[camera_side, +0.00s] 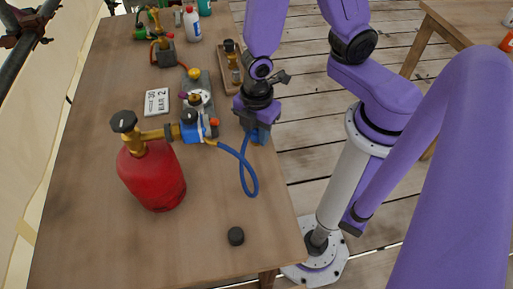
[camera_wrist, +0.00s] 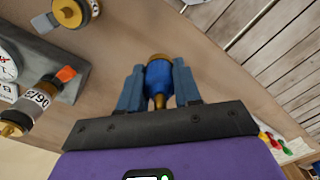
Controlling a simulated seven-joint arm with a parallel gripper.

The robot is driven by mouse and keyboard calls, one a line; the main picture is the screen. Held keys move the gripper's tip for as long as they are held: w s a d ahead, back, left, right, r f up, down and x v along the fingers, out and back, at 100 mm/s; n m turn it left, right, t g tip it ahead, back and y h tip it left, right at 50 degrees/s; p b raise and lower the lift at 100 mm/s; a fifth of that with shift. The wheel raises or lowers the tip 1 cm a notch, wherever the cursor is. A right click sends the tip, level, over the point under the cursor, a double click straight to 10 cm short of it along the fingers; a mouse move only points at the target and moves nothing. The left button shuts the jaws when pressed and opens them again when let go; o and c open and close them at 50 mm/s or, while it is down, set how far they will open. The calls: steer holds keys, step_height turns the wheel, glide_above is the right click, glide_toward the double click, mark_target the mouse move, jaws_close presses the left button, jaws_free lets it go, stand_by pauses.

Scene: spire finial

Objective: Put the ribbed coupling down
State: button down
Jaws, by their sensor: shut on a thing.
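My gripper (camera_wrist: 158,88) is shut on the ribbed coupling (camera_wrist: 158,78), a blue body with a brass end and a thin brass stem, between its two grey-blue fingers. In the side view my gripper (camera_side: 258,136) is over the table's right edge; the coupling is mostly hidden there. A blue hose (camera_side: 252,185) loops from a yellow fitting beside the blue regulator (camera_side: 190,132) up towards my gripper. I cannot tell whether the coupling touches the table.
A red cylinder (camera_side: 153,178) with brass valve stands left on the table (camera_side: 95,215). A gauge block (camera_side: 197,92), a label plate (camera_side: 157,102) and a wooden tray (camera_side: 228,70) lie further back. Front table space is mostly clear.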

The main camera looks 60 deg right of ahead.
mark_target(256, 155)
steer(key=shift+f, duration=2.95)
steer(key=shift+f, duration=0.1)
steer(key=c, duration=0.8)
jaws_free()
steer(key=shift+r, duration=6.1)
steer(key=s+d+r+m, duration=0.1)
steer(key=s+d+r, duration=0.1)
steer(key=r, duration=0.1)
steer(key=s+d+r+m, duration=0.2)
steer(key=s+d+r, duration=0.1)
steer(key=s+d+r+m, duration=0.2)
steer(key=s+r, duration=0.1)
steer(key=shift+s+d+r, duration=0.2)
